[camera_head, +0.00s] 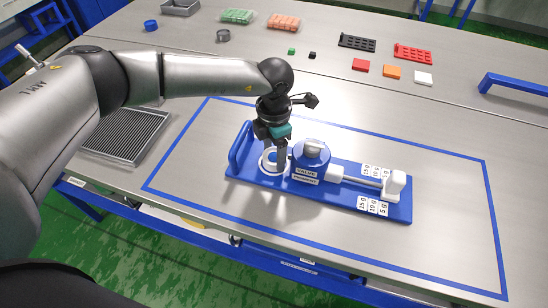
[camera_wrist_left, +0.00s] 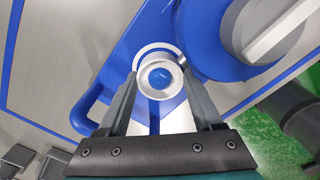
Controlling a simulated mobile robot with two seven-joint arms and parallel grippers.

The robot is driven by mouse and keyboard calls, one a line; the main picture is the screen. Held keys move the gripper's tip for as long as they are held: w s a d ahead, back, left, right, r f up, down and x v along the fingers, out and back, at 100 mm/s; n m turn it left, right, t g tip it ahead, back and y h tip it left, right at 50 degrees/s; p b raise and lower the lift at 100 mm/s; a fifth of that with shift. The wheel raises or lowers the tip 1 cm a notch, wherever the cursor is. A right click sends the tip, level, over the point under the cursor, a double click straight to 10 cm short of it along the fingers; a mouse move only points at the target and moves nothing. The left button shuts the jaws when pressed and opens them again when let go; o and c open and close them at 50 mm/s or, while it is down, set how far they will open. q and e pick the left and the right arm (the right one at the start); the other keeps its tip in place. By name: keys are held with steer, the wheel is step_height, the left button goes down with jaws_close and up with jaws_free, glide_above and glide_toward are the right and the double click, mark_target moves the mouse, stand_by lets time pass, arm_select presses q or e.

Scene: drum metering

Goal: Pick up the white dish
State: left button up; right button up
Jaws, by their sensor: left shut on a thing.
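The white dish (camera_head: 267,163) is at the left end of the blue metering fixture (camera_head: 240,171), beside the drum. In the left wrist view the dish (camera_wrist_left: 174,68) is a small round cup with a pale rim and blue inside. My left gripper (camera_head: 275,162) reaches down from above and is shut on the dish, one finger at each side. In the left wrist view the gripper (camera_wrist_left: 160,90) hides part of the dish's sides. I cannot tell whether the dish touches its seat. My right gripper is not in view.
The drum with its VALVE label (camera_head: 312,153) stands close to the right of the gripper, with a white-handled rod (camera_head: 393,185) beyond. A blue loop handle (camera_head: 238,146) is on the left. A grey grated tray (camera_head: 122,135) lies further left. The right of the outlined area is clear.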

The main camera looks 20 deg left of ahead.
arm_select(q)
steer(key=c, duration=0.5)
steer(key=shift+r, duration=0.15)
